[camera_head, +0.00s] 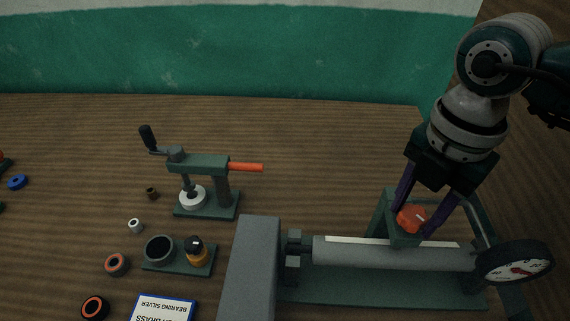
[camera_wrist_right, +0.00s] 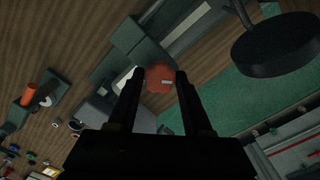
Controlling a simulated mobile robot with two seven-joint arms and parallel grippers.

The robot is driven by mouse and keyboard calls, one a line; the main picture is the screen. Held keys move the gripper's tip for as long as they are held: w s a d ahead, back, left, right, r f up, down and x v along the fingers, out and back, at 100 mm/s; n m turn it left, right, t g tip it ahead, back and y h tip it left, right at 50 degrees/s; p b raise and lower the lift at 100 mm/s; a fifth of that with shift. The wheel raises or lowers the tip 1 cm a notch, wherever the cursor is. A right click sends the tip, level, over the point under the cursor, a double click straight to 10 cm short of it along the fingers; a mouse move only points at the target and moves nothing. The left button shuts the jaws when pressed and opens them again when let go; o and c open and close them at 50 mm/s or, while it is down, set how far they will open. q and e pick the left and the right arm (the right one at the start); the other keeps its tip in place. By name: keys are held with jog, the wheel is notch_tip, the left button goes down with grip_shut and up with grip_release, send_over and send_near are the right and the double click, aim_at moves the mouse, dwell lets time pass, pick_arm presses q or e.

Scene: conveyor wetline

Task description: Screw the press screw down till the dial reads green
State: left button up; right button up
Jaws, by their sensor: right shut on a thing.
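The press screw (camera_head: 411,218) has an orange-red knob with a pale mark and stands over a grey cylinder in a green frame at the right. My right gripper (camera_head: 411,220) comes down from above with its purple fingers on either side of the knob, shut on it. The knob also shows between the dark fingertips in the right wrist view (camera_wrist_right: 159,79). The dial (camera_head: 516,266) is a round dark gauge with a white face, seen at a slant. Its needle and colours are too small to read surely. My left gripper is not in view.
A small green press with a black crank (camera_head: 150,137) and an orange bar (camera_head: 246,167) stands left of centre. A grey block (camera_head: 249,265) adjoins the cylinder. Several rings, a holder (camera_head: 178,262) and a label card (camera_head: 163,308) lie at the lower left. The back of the table is clear.

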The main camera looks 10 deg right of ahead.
jog(key=shift+m+p, duration=0.5)
jog(key=shift+m, duration=1.3)
jog(key=shift+p, duration=0.3)
jog(key=shift+m, duration=0.7)
jog(key=shift+p, duration=0.4)
jog(key=shift+m+p, duration=0.55)
jog(key=shift+m, duration=1.15)
